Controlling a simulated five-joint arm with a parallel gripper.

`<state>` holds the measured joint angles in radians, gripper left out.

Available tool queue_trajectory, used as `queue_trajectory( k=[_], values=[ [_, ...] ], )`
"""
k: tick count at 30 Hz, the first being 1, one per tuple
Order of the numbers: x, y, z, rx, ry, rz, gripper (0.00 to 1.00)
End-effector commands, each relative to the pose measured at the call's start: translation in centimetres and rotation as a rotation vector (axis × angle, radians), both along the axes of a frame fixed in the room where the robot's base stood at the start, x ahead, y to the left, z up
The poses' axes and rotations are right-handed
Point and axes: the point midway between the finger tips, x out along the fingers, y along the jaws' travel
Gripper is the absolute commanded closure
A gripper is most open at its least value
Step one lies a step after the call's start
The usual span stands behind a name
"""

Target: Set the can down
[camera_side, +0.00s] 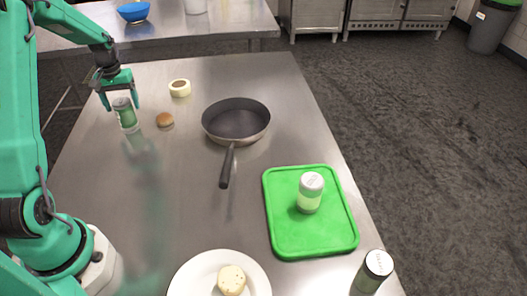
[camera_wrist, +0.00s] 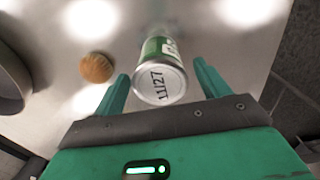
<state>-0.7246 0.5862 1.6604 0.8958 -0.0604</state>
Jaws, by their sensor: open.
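The can (camera_side: 126,118), green and white with a silver end, is at the far left of the steel table in the side view. It looks close to upright there, with its base at the table. In the wrist view the can (camera_wrist: 160,77) shows its silver end, marked 11/27, between the fingers. My gripper (camera_side: 121,103) is open around the can; in the wrist view its two green fingers (camera_wrist: 163,92) stand apart on either side, with visible gaps to the can.
A small bun (camera_side: 165,119) lies just right of the can. The left middle is clear.

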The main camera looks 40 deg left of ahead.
Motion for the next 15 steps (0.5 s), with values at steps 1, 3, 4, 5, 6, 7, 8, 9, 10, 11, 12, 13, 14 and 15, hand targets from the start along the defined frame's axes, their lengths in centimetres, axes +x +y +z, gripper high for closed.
queue_trajectory(
  k=[1,3,4,5,6,7,8,9,10,11,12,13,14,15],
  values=[
    [0.1,0.1,0.9,0.004,-0.004,0.000,0.25],
    [0.1,0.1,2.1,0.004,-0.004,0.000,0.25],
    [0.1,0.1,2.6,0.004,-0.004,0.000,0.25],
    [0.1,0.1,3.1,0.004,-0.004,0.000,0.25],
    [0.1,0.1,3.8,0.004,-0.004,0.000,0.25],
    [0.0,0.0,4.3,0.003,-0.003,0.000,0.25],
    [0.1,0.1,4.8,0.004,-0.004,0.000,0.25],
    [0.1,0.1,5.4,0.003,-0.003,0.000,0.25],
    [0.1,0.1,5.8,0.003,-0.003,0.000,0.25],
    [0.1,0.1,6.2,0.004,-0.004,0.000,0.25],
    [0.0,0.0,6.7,0.002,-0.002,0.000,0.25],
    [0.0,0.0,7.1,0.003,-0.003,0.000,0.25],
    [0.0,0.0,7.4,0.003,-0.003,0.000,0.25],
    [0.0,0.0,7.8,0.002,-0.002,0.000,0.25]
  ],
)
